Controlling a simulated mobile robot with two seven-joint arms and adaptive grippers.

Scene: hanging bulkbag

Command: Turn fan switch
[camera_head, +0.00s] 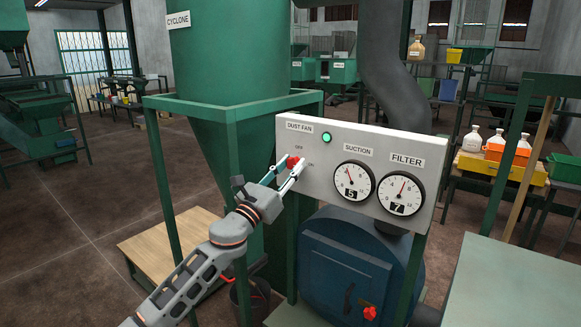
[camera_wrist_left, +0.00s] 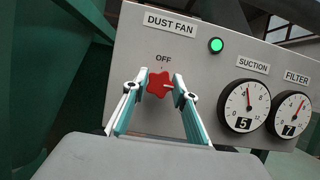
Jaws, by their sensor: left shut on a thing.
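The fan switch is a red star-shaped knob (camera_head: 293,162) on the grey panel (camera_head: 337,205) under the label DUST FAN. In the left wrist view the knob (camera_wrist_left: 159,84) sits below the word OFF, and its white mark points to the right. My left gripper (camera_head: 291,164) reaches the panel from the lower left and is shut on the knob, one finger on each side. In the wrist view the fingers of my left gripper (camera_wrist_left: 160,80) flank it. The indicator lamp (camera_head: 327,138) glows green. My right gripper is not in view.
Right of the knob are the suction gauge (camera_head: 354,182) and the filter gauge (camera_head: 401,193). The green cyclone frame (camera_head: 235,112) stands behind and left of my arm. A blue round vessel (camera_head: 345,262) is below the panel. A wooden platform (camera_head: 150,243) lies low at left.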

